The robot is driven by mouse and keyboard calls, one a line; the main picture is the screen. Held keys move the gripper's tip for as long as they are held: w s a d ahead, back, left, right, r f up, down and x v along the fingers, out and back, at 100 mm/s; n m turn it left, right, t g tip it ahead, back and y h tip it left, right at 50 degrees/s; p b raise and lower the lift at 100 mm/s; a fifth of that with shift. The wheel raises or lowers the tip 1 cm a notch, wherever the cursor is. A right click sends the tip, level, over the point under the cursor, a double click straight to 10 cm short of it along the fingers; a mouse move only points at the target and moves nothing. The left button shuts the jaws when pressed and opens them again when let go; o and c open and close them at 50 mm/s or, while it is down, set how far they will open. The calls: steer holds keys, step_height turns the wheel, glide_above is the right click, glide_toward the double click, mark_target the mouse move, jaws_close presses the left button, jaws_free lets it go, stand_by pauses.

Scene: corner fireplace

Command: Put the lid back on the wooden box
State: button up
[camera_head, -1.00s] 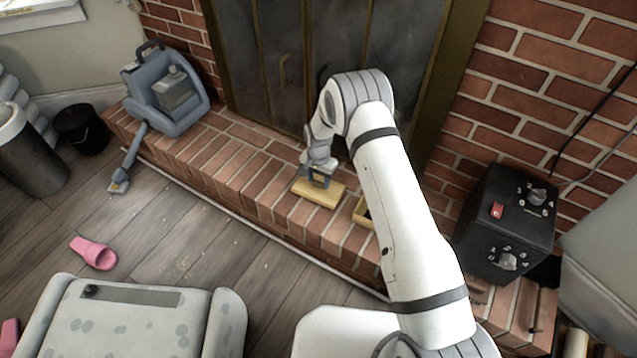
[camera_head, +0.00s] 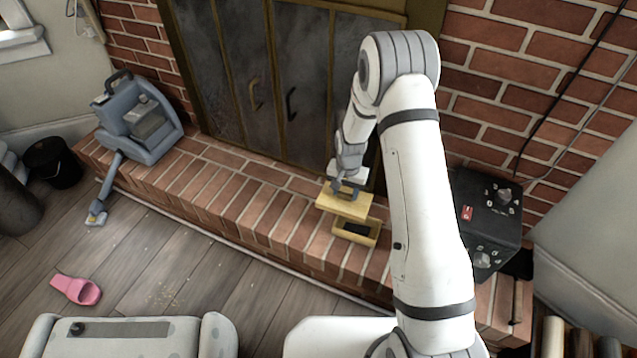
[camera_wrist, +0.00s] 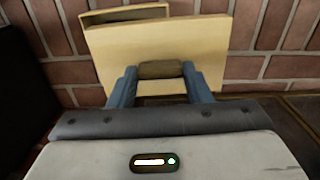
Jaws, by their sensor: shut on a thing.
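My gripper (camera_head: 346,188) is shut on the lid (camera_head: 338,203), a flat pale wooden board. In the wrist view the blue fingers of my gripper (camera_wrist: 160,82) close on a brown knob (camera_wrist: 160,69) on the lid (camera_wrist: 150,42). The open wooden box (camera_head: 371,235) stands on the brick hearth, with a dark inside. The lid is held above the box, offset to the left and back of it in the head view, partly covering it from sight. In the wrist view the box (camera_wrist: 125,14) shows only as a rim beyond the lid.
The brick hearth (camera_head: 230,197) runs along the fireplace doors. A black case with knobs (camera_head: 488,215) stands right of my arm. A blue-grey machine (camera_head: 138,118) stands at the hearth's left end. The hearth between it and the box is clear.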

mark_target(361, 208)
steer(key=s+d, duration=0.2)
steer(key=d, duration=0.1)
steer(key=s+d+r, duration=0.1)
steer(key=d, duration=0.1)
steer(key=shift+s, duration=0.1)
steer(key=shift+a+f, duration=0.1)
steer(key=shift+f, duration=0.05)
steer(key=shift+f+b, duration=2.3)
steer(key=shift+f, duration=1)
steer(key=shift+f+b, duration=1)
steer(key=shift+f, duration=0.45)
steer(key=o, duration=1)
steer(key=shift+o, duration=0.2)
steer(key=shift+r, duration=0.15)
step_height(361, 208, up, 8)
steer(key=p, duration=0.3)
steer(key=shift+f, duration=0.25)
